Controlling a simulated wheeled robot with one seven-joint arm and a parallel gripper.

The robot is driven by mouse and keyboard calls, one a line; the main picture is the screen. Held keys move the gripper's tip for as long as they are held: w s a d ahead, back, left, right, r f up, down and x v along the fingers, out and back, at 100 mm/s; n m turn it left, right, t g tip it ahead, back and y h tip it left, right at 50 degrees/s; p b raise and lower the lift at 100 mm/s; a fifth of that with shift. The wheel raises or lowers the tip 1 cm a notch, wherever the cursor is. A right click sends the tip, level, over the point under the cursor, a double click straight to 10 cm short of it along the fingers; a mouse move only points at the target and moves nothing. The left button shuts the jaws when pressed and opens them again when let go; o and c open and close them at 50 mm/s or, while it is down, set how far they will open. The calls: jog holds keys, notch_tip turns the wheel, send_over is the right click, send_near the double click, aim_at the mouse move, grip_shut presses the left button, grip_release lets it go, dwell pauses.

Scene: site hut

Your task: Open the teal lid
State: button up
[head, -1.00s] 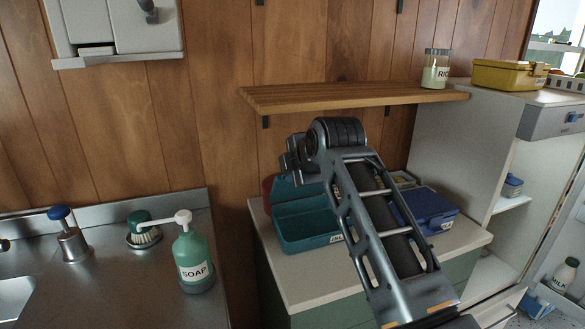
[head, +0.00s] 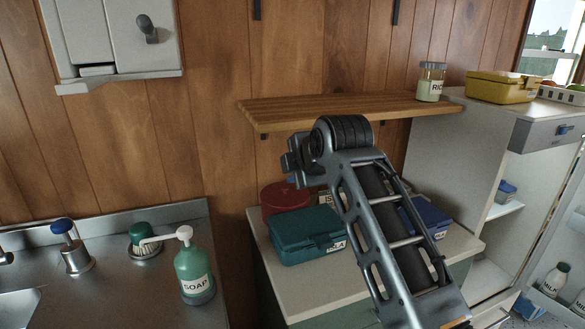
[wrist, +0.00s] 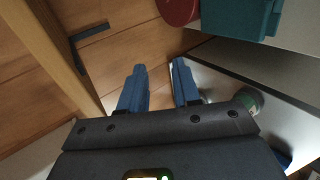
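The teal box (head: 300,241) stands on the pale counter, right of the soap bottle. Its teal lid (head: 305,223) is down and the box looks shut, with a white label on its front. Part of the teal box (wrist: 235,16) also shows at the top right of the wrist view. My gripper (wrist: 157,68) is open, its two blue fingers apart with nothing between them. It is clear of the box.
A red tin (head: 283,199) stands behind the teal box, and a blue box (head: 428,217) to its right, partly behind my arm. A wooden shelf (head: 340,108) overhangs the counter (head: 285,285). The soap bottle (head: 194,266) stands by the sink at left.

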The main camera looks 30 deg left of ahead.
jog(key=shift+s+d+r, duration=0.15)
jog(key=shift+d+r, duration=0.1)
jog(key=shift+r, duration=0.35)
jog(key=shift+s+d+r, duration=0.2)
jog(key=shift+r, duration=0.35)
jog(key=shift+s+d+r, duration=0.15)
jog(key=shift+d+r, duration=0.1)
jog(key=shift+r, duration=0.35)
jog(key=b+v, duration=0.1)
jog(key=v, duration=0.6)
jog(key=shift+s+d+r, duration=0.2)
jog(key=shift+d, duration=0.05)
